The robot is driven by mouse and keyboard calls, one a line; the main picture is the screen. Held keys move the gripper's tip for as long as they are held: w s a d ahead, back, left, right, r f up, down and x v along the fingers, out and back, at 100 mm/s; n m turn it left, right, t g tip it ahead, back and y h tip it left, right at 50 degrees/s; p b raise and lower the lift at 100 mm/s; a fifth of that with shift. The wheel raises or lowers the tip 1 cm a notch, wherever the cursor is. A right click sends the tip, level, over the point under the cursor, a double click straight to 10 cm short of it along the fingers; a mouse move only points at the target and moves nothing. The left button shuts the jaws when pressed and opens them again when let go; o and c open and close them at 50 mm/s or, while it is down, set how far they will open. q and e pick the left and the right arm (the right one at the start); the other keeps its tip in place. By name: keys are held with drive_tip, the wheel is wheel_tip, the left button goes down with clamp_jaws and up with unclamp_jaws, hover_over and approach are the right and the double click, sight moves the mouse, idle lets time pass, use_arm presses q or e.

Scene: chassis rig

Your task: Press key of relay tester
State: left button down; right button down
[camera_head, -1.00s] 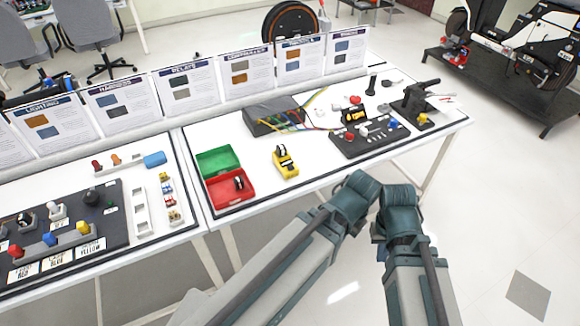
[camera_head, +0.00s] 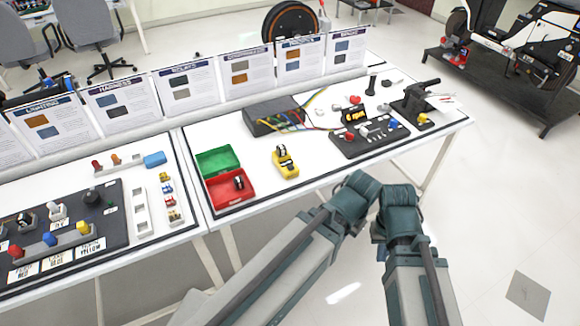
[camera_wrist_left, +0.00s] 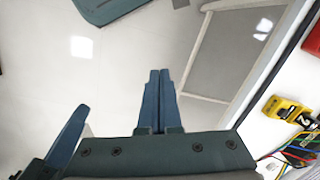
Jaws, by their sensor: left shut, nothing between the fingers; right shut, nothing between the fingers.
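A yellow unit with a black-and-white part (camera_head: 285,162) stands on the table's near edge, right of the red box; it also shows in the left wrist view (camera_wrist_left: 284,107). A dark panel (camera_head: 352,148) with several coloured knobs stands farther right, with a lit yellow display (camera_head: 356,116) at its back. I cannot tell for sure which is the relay tester. My left gripper (camera_wrist_left: 159,75) is shut and empty, over the floor beside the table. A blue finger shape at left looks like my right gripper (camera_wrist_left: 75,120), shut. Both are clear of the table.
A green box (camera_head: 219,160) and a red box (camera_head: 225,193) stand left of the yellow unit. A grey box (camera_head: 268,118) has loose coloured wires running toward the panel. A black device with a lever (camera_head: 412,104) stands at the right. White table top is bare before the panel.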

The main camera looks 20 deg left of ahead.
use_arm(q)
wheel_tip(320, 180, up, 5)
drive_tip(key=m+t+h+b, duration=0.2)
drive_tip(key=m+t, duration=0.4)
drive_tip(key=t, duration=0.3)
hover_over(288, 168)
drive_tip(key=shift+f, duration=0.15)
wheel_tip(288, 168, down, 9)
drive_tip(key=b, duration=0.8)
drive_tip(key=shift+d, duration=0.1)
idle(0.6)
drive_tip(key=shift+f+b, duration=0.25)
drive_tip(key=shift+b, duration=0.4)
